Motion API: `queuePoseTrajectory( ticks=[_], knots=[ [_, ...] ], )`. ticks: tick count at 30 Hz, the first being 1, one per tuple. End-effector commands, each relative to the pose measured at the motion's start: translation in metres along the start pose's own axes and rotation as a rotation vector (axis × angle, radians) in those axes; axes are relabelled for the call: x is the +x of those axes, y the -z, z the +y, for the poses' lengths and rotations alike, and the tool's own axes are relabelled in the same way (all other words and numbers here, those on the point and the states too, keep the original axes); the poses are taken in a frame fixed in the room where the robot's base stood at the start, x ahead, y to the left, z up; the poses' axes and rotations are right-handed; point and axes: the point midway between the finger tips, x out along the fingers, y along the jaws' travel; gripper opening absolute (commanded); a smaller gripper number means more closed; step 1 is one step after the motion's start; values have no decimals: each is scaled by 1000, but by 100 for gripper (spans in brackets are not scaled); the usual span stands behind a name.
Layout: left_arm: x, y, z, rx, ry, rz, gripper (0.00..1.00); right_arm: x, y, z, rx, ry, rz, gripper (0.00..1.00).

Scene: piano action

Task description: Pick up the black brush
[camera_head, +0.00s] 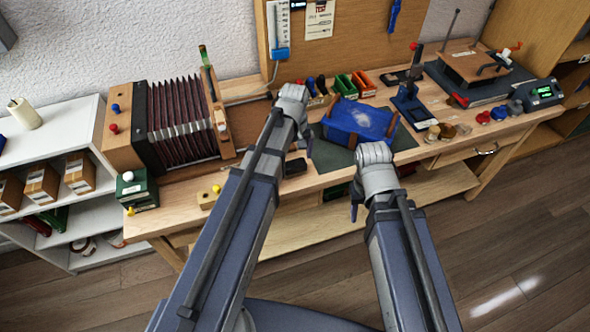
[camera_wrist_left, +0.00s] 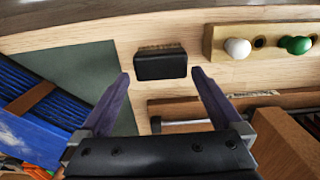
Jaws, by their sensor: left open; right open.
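The black brush (camera_wrist_left: 161,65) lies on the light wooden workbench beside the green mat, with a strip of tan bristles along its upper edge in the left wrist view. In the head view it is a small dark block (camera_head: 295,167) near the bench's front edge, just right of my left forearm. My left gripper (camera_wrist_left: 161,75) is open, its two purple fingers pointing at the brush, one toward each end, with nothing held. My right gripper (camera_head: 355,204) hangs in front of the bench, open and empty, mostly hidden by its own wrist.
Wooden bellows (camera_head: 180,118) stand at the left. A block with white and green knobs (camera_wrist_left: 262,42) lies near the brush. Small bins (camera_head: 345,85) and a press (camera_head: 412,105) stand behind and right.

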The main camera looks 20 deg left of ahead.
Motion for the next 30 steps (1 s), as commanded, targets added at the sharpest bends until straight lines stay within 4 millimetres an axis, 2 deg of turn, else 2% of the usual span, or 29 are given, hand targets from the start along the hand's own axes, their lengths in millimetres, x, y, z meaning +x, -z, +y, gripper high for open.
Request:
queuePoseTrajectory(
  ticks=[1, 9, 19, 30],
  knots=[
    [10, -2, 0, 0, 0, 0, 100, 10, 1, -1, 0, 0, 0, 51],
    [43, -6, -1, 0, 0, 0, 100, 43, 2, -4, 0, 0, 0, 51],
    [44, -6, -1, 0, 0, 0, 100, 44, 3, -4, 0, 0, 0, 51],
    [44, -6, -1, 0, 0, 0, 58, 44, 3, -4, 0, 0, 0, 51]
  ],
)
